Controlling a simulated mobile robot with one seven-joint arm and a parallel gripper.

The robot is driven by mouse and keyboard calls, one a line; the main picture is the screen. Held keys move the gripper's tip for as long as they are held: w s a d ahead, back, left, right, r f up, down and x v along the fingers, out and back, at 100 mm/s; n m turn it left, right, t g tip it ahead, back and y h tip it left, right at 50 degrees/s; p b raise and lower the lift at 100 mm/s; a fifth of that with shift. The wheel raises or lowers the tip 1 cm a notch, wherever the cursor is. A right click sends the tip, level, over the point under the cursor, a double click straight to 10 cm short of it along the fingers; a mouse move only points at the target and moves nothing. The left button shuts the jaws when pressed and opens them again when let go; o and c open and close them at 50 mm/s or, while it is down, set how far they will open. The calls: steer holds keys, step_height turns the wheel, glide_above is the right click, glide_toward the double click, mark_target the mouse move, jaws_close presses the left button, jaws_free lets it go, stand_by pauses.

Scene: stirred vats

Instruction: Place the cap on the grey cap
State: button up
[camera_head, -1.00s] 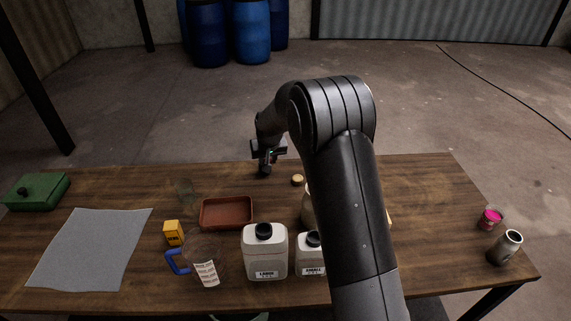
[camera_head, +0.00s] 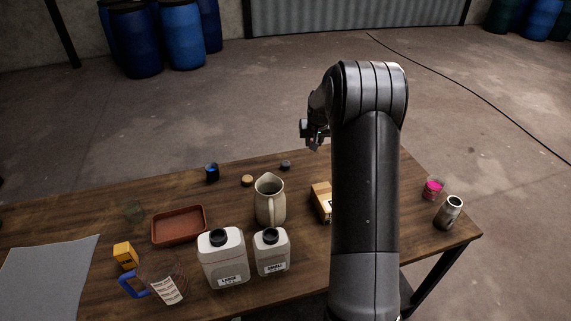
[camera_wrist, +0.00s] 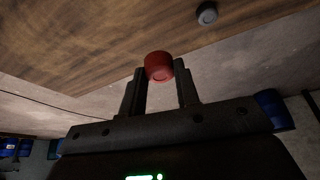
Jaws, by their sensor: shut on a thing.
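A red cap (camera_wrist: 159,66) is held between the two fingers of my gripper (camera_wrist: 160,72) in the wrist view. The gripper is shut on it. In the head view my gripper (camera_head: 316,142) hangs above the far edge of the table, and the red cap cannot be made out there. The grey cap (camera_head: 285,165) lies on the table near the far edge, below and left of my gripper in that picture. It also shows in the wrist view (camera_wrist: 207,14), on the wood, apart from the red cap.
A tan cap (camera_head: 247,181) and a dark blue-topped cup (camera_head: 212,173) stand left of the grey cap. A beige jug (camera_head: 270,201), a large white bottle (camera_head: 224,258), a small white bottle (camera_head: 271,252) and a brown tray (camera_head: 179,225) stand nearer. The wood around the grey cap is clear.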

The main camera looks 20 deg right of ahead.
steer(key=shift+d, duration=0.25)
glide_above(285, 162)
steer(key=s, duration=0.1)
step_height(285, 162, down, 7)
steer(key=shift+s+r, duration=0.1)
steer(key=shift+s, duration=0.05)
steer(key=shift+a+f, duration=0.1)
steer(key=shift+f, duration=1.95)
steer(key=o, duration=0.9)
steer(key=shift+f, duration=0.15)
steer(key=shift+o, duration=0.2)
